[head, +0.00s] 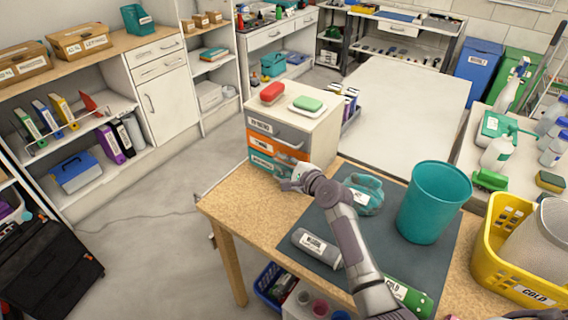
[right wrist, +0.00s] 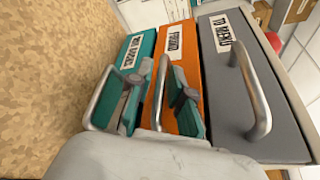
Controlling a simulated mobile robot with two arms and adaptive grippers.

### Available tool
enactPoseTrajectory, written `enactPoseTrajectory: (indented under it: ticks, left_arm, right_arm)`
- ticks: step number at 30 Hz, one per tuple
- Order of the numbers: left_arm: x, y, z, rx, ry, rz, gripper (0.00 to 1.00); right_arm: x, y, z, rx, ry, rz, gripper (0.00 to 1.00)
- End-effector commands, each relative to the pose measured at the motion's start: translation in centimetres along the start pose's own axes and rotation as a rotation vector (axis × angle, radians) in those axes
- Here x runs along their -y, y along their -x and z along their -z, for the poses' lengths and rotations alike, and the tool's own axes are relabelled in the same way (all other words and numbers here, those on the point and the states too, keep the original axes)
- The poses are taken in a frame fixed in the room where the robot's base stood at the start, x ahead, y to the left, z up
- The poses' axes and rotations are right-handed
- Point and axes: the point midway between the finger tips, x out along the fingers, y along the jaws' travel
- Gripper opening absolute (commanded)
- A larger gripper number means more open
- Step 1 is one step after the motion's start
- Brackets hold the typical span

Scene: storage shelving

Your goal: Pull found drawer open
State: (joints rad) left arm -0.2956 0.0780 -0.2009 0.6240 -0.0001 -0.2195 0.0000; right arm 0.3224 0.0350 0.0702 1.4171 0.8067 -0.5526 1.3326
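The found drawer (head: 262,142) is the orange middle drawer of a small white-topped chest (head: 318,127) on the wooden table. In the right wrist view the orange drawer (right wrist: 184,53) carries a label and a metal bar handle (right wrist: 161,88); its front looks flush with the others. My right gripper (head: 285,180) is at the drawer fronts. In the right wrist view its fingers (right wrist: 160,98) are open, one on each side of the orange drawer's handle, with gaps visible. My left gripper is not in view.
A grey drawer (right wrist: 232,75) and a teal drawer (right wrist: 133,62) flank the orange one, each with a bar handle. A red item (head: 272,92) and a green item (head: 307,103) lie on the chest. A teal bin (head: 434,203) stands on the dark mat (head: 325,195).

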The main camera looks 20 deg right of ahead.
Motion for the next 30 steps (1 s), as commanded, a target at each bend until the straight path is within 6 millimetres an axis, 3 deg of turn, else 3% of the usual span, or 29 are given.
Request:
enactPoseTrajectory:
  ticks: [2,6,18,22,27,30]
  left_arm:
    - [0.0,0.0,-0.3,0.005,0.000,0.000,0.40]
    - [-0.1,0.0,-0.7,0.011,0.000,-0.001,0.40]
    - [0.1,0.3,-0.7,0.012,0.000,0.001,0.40]
    - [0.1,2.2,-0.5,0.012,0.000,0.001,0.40]
    - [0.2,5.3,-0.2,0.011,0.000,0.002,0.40]
    - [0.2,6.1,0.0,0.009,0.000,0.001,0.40]
  right_arm:
    - [0.0,0.0,0.0,0.000,0.000,0.000,0.20]
    - [0.0,0.0,0.0,0.000,0.000,0.000,0.00]
    - [-0.1,0.1,-0.3,0.000,-0.001,-0.002,0.00]
    - [-1.1,0.9,-2.2,0.002,-0.004,-0.006,0.00]
    - [-3.9,2.6,-6.0,0.002,-0.007,-0.009,0.00]
    - [-5.3,3.3,-7.5,0.001,-0.005,-0.007,0.00]
